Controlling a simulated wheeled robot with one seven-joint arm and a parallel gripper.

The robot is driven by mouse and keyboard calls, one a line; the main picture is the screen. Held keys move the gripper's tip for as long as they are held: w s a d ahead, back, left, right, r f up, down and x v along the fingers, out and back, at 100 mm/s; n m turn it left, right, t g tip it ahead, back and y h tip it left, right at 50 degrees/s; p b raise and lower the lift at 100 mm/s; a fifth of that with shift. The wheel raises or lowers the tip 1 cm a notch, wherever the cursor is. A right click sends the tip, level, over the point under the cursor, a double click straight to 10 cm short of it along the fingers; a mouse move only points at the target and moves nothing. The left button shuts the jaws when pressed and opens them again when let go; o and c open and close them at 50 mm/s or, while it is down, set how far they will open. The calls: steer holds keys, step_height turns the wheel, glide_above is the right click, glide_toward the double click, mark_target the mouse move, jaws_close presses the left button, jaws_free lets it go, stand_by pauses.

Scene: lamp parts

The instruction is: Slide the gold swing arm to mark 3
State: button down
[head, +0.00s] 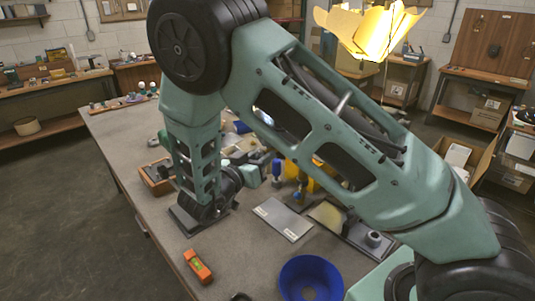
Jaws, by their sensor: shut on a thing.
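My gripper (276,171) is small in the head view, low over the middle of the workbench and partly hidden behind my own arm. Its jaws are shut on a part of the gold swing arm (318,176), a yellow-gold piece just right of the fingers. Most of the swing arm is hidden behind my upper arm link, and the exact contact is too small to make out. The marks, mark 3 among them, cannot be read here.
On the grey workbench (130,140), a blue bowl-shaped part (310,262) lies at the front and an orange level (198,266) at the left front. A flat grey plate (283,218) lies between. A lit lamp with gold petals (368,30) rises behind.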

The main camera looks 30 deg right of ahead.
steer(key=v, duration=0.2)
steer(key=w+v, duration=0.1)
steer(key=v, duration=0.2)
steer(key=shift+s+a, duration=0.1)
steer(key=shift+a, duration=0.35)
steer(key=c, duration=1.1)
jaws_free()
steer(key=b+v, duration=0.5)
steer(key=v, duration=1.2)
steer(key=shift+s+a+b, duration=0.15)
steer(key=shift+b, duration=0.2)
